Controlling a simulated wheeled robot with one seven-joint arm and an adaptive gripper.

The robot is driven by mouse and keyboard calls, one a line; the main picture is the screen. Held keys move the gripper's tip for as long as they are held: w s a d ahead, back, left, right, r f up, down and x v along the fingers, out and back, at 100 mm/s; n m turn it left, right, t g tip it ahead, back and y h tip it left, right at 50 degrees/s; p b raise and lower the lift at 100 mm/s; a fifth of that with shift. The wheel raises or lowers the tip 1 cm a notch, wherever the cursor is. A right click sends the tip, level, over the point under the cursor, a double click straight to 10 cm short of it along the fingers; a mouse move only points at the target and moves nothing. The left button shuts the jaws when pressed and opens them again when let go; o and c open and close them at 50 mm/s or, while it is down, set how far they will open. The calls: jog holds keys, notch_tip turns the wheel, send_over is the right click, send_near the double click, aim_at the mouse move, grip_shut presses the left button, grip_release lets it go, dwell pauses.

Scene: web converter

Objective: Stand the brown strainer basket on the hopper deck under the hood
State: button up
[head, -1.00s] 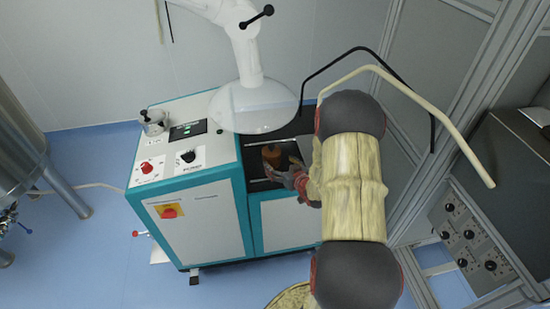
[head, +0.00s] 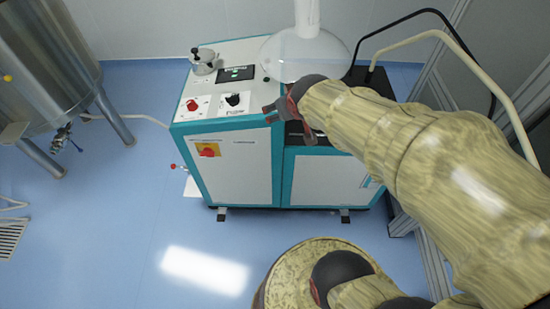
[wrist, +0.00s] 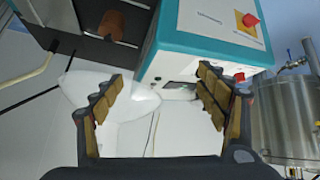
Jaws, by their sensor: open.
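The brown strainer basket (wrist: 112,25) is on the dark hopper deck (wrist: 75,45) at the top left of the wrist view. It appears to stand upright, apart from my fingers. In the head view my arm hides it. The pale translucent hood (head: 303,58) hangs over the deck side of the machine; it also shows in the wrist view (wrist: 82,88). My gripper (wrist: 160,92) is open, with nothing between its fingers. In the head view my gripper (head: 272,110) is near the machine's front top edge, left of the deck.
The teal-and-white machine cabinet (head: 232,165) has a control panel with knobs and a red switch (head: 208,150). A steel tank (head: 50,70) stands at the left. Bent black and cream hoses (head: 490,65) rise at the right.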

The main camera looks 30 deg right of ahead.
jog(key=s+a+r+n+g+y, duration=0.1)
jog(key=s+a+r+g+y, duration=0.1)
jog(key=s+a, duration=1.1)
notch_tip(320, 180, up, 2)
jog(key=s+y, duration=0.1)
jog(key=s, duration=0.1)
jog(key=shift+s+a+n, duration=0.2)
jog(key=shift+s+n, duration=0.1)
jog(key=shift+s, duration=0.05)
